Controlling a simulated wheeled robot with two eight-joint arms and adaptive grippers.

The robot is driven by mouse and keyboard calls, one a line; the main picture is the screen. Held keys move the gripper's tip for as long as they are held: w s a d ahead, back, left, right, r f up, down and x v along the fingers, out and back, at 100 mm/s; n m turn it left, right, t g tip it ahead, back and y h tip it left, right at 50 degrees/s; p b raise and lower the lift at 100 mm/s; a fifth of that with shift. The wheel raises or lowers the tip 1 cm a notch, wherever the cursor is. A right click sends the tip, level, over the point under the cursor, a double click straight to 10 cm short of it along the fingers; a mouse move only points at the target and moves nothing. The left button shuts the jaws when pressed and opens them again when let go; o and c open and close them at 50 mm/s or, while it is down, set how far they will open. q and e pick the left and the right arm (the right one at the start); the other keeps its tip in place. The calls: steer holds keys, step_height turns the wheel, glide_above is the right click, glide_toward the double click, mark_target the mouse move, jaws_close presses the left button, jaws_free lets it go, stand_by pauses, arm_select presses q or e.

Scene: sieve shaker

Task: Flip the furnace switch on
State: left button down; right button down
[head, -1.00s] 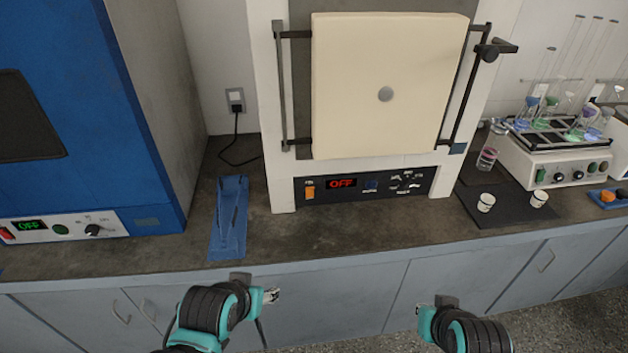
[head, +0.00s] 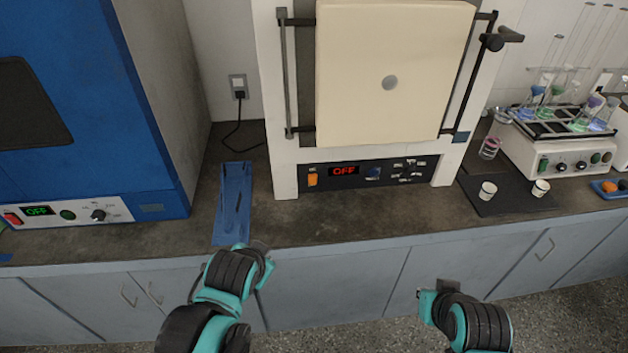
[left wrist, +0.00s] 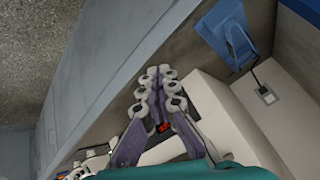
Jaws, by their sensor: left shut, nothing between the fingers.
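The furnace (head: 284,160) is a cream-white box with a thick closed door (head: 390,80) on the counter. Its dark lower panel carries an orange switch (head: 312,180) at the left and a red display (head: 344,170) reading OFF. My left gripper (left wrist: 160,88) is shut and empty in the left wrist view. The red display (left wrist: 163,127) shows between its finger links there; the switch cannot be made out. In the head view my left arm is at the counter's front edge, left of and below the switch, its fingers mostly hidden. My right gripper (head: 428,300) is low in front of the cabinets, its fingers unclear.
A blue holder (head: 233,205) lies on the counter left of the furnace, beyond my left arm. A blue oven (head: 150,90) stands at far left. Two small cups (head: 488,191) and a shaker (head: 560,160) with flasks are at right. Counter before the furnace is clear.

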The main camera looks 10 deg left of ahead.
arm_select(q)
steer(key=w+d+m+t+y+p, duration=0.1)
steer(key=w+d+m, duration=0.4)
steer(key=m, duration=0.9)
steer(key=w+d+f+m+t+y+p, duration=0.1)
steer(key=w+d+m+t+p, duration=0.3)
steer(key=w+m, duration=0.8)
steer(key=shift+w+d+m+p, duration=0.25)
steer(key=shift+d+m+p, duration=0.65)
steer(key=shift+m+p, duration=0.3)
